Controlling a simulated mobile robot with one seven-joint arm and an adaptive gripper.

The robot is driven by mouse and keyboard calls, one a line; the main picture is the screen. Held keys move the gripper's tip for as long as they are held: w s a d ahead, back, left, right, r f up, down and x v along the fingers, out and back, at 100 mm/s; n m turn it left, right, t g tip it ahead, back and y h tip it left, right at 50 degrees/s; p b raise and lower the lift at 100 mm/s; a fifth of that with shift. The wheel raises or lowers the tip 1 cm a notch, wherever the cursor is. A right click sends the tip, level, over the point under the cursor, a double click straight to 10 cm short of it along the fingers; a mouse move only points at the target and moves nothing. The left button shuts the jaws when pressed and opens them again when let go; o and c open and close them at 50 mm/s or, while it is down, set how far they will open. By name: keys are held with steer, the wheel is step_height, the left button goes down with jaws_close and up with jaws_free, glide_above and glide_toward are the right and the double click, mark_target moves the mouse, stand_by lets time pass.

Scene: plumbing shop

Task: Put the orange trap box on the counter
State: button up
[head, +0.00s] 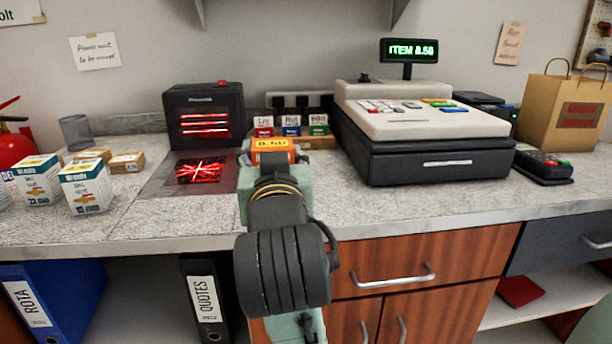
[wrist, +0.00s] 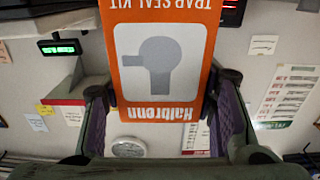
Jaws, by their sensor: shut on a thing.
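The orange trap box (head: 270,146) shows in the head view just beyond my gripper, over the counter near the scanner; most of it is hidden behind my wrist. In the wrist view the orange box (wrist: 160,60) fills the upper middle, with a grey picture and upside-down lettering. My gripper (wrist: 160,92) is shut on it, one finger at each side. The speckled grey counter (head: 345,205) runs across the head view. I cannot tell whether the box touches it.
A black scanner (head: 203,100) with red lines stands to the left of the box. A cash register (head: 430,150) stands to the right. Small white boxes (head: 86,190) are at the left. A paper bag (head: 565,115) is at far right. Bare counter lies before the register.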

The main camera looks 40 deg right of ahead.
steer(key=w+d+p, duration=0.1)
steer(key=p, duration=0.2)
steer(key=shift+w+r, duration=0.1)
steer(key=shift+r, duration=0.3)
steer(key=shift+w+d+f+p, duration=0.1)
steer(key=shift+w+d+p, duration=0.2)
steer(key=shift+p, duration=0.6)
steer(key=w+d+f, duration=0.1)
steer(key=w+d, duration=0.2)
steer(key=w+d+f+p, duration=0.1)
steer(key=w+d+f, duration=0.1)
steer(key=w+d, duration=0.1)
steer(key=w+d+f+p, duration=0.1)
steer(key=w+d, duration=0.2)
steer(key=shift+w+d+f, duration=0.15)
steer(key=shift+w+f, duration=0.1)
steer(key=shift+f, duration=0.45)
steer(key=shift+f, duration=0.15)
steer(key=shift+f, duration=0.1)
steer(key=o, duration=1.3)
